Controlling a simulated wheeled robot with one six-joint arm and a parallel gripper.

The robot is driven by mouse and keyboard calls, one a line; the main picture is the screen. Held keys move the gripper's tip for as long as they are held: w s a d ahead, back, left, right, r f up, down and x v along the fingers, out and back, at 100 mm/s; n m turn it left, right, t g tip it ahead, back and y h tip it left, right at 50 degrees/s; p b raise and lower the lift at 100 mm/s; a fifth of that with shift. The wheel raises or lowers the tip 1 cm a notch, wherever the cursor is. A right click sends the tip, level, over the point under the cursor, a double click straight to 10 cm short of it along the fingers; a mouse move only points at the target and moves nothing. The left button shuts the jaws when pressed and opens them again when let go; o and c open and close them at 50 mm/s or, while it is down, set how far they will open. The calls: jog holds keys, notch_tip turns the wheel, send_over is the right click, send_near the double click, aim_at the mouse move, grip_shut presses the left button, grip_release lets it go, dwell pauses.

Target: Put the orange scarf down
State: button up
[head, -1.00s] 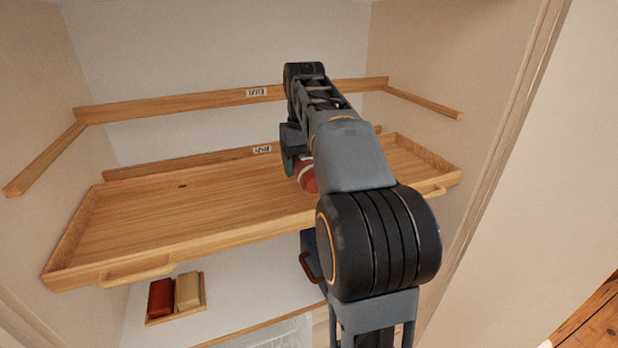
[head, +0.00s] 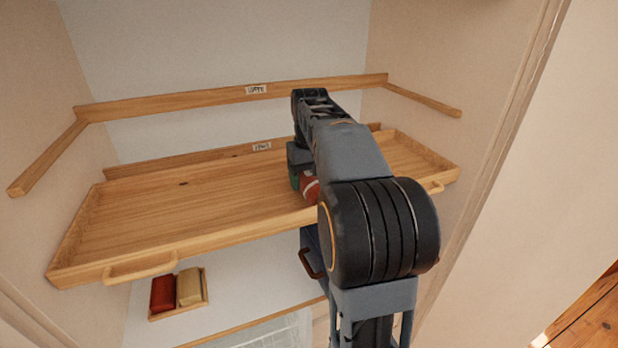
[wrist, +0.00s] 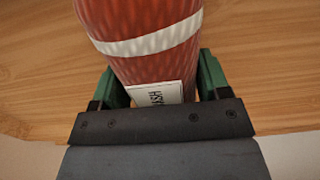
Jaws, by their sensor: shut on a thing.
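The orange scarf (head: 310,187) is a rolled, rust-orange knit with a white stripe. In the head view it shows small beside my gripper, over the right part of the wooden tray (head: 200,205), partly hidden by my arm. In the wrist view the scarf (wrist: 140,18) fills the upper middle, with a white lettered tag near the jaws. My gripper (wrist: 158,85) has a green finger on each side of the scarf and is shut on it. Tray wood lies beneath. I cannot tell whether the scarf touches the tray.
The tray's left half is bare, with low rims and front handles. A labelled wooden rail (head: 230,95) runs above it at the back. Below stands a small tray (head: 205,303) with a red roll (head: 163,294) and a cream roll (head: 189,287). Closet walls close in both sides.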

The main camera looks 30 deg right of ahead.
jog(key=o, duration=1)
jog(key=shift+f, duration=0.1)
jog(key=shift+o, duration=0.2)
notch_tip(320, 180, up, 12)
jog(key=shift+r, duration=0.15)
jog(key=shift+a, duration=0.1)
